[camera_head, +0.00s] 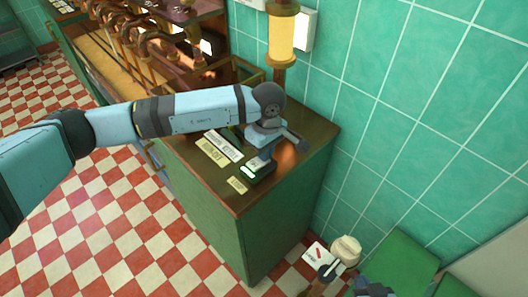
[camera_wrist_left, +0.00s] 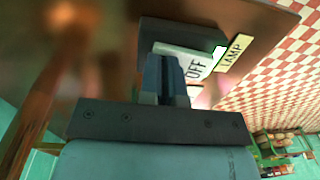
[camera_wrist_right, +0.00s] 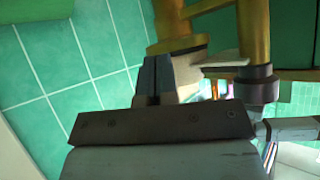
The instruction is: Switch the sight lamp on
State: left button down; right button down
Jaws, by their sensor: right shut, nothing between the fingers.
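The lamp switch (camera_head: 250,172) is a small block with a lit green strip, near the front edge of the dark counter top. A yellow LAMP label (camera_head: 237,185) lies beside it. In the left wrist view the switch's white face (camera_wrist_left: 200,62) reads OFF, partly hidden by my fingers. My left gripper (camera_head: 262,160) is shut right at the switch; I cannot tell whether it touches. Its fingertips show in the left wrist view (camera_wrist_left: 165,62). An amber glass cylinder (camera_head: 282,38) glows at the back. My right gripper (camera_wrist_right: 157,62) is shut and empty near brass pipework.
The counter (camera_head: 315,130) stands against a green tiled wall (camera_head: 410,110). More labels (camera_head: 212,152) lie on its top. Copper pipes (camera_head: 160,30) are at the back left. A cream knob (camera_head: 346,249) and a tag (camera_head: 320,256) are at the lower right. Checkered floor (camera_head: 120,220) is open at left.

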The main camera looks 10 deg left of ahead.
pick_arm(q)
jog(key=shift+s+a+f, duration=0.15)
jog(key=shift+s+f, duration=0.35)
jog(key=shift+s+a, duration=0.1)
jog(key=shift+s, duration=0.05)
pick_arm(e)
jog(key=shift+w+d+f, duration=0.1)
jog(key=shift+w+d, duration=0.1)
pick_arm(q)
jog(key=shift+r, duration=0.2)
notch_tip(320, 180, up, 14)
jog(key=w+d, duration=0.1)
jog(key=w, duration=0.1)
jog(key=shift+w+d+r, duration=0.2)
jog(key=shift+w+r, duration=0.05)
pick_arm(e)
jog(key=shift+s+a, duration=0.1)
jog(key=shift+s, duration=0.05)
pick_arm(q)
jog(key=shift+s, duration=0.1)
